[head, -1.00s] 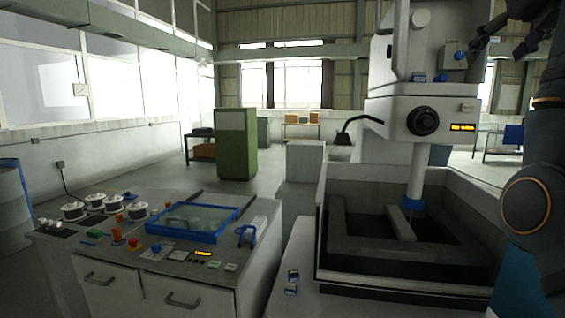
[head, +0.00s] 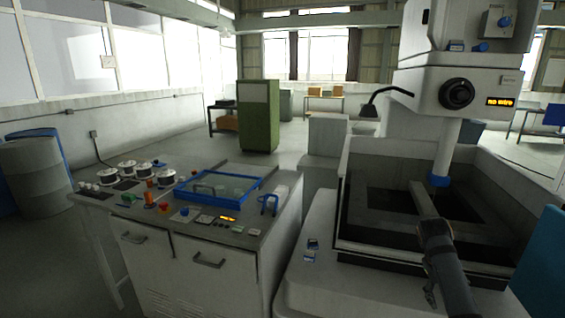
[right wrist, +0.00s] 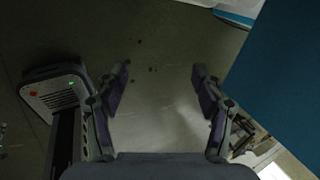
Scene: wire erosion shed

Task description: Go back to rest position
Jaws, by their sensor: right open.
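My right gripper (right wrist: 160,82) shows in the right wrist view with its two fingers spread apart and nothing between them. It hangs over a dark grey floor (right wrist: 165,115). My left gripper and left arm are in neither view.
A wire erosion machine (head: 458,75) with an open tank (head: 345,215) stands at the right. A control bench (head: 215,262) with a blue-framed tray (head: 258,183) stands left of it. A blue panel (right wrist: 275,75) is close right of the right gripper. A grey drum (head: 35,178) stands far left.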

